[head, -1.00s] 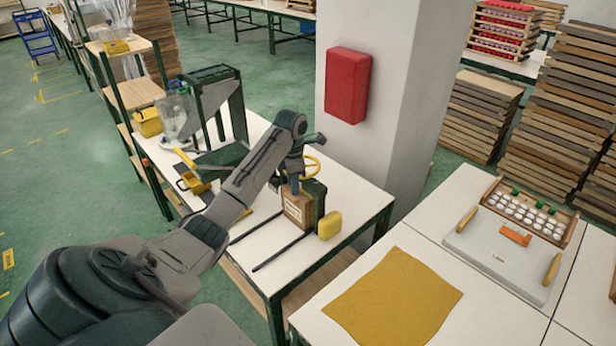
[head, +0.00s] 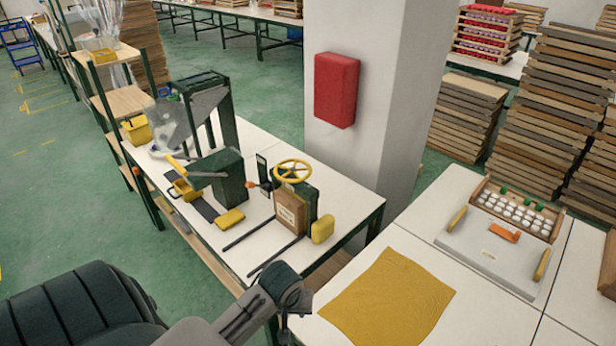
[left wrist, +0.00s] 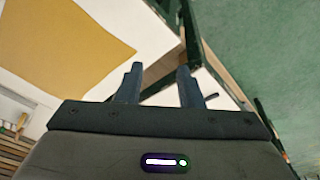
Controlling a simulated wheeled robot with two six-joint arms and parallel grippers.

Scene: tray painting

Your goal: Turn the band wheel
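The yellow band wheel (head: 293,171) lies on top of a dark green machine (head: 307,193) with a brown box front, on the white side table. Nothing covers the wheel in the head view. My left gripper (head: 286,334) is well in front of and below the wheel in the picture, apart from it, near the gap between the two tables. In the left wrist view its two fingers (left wrist: 158,78) stand apart with nothing between them. The wheel does not show in that view. My right gripper is in neither view.
Two dark rails (head: 275,255) reach forward from the machine. A yellow block (head: 323,229) is at its right. A yellow cloth (head: 390,298) lies on the near table. A pillar with a red box (head: 336,90) stands behind.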

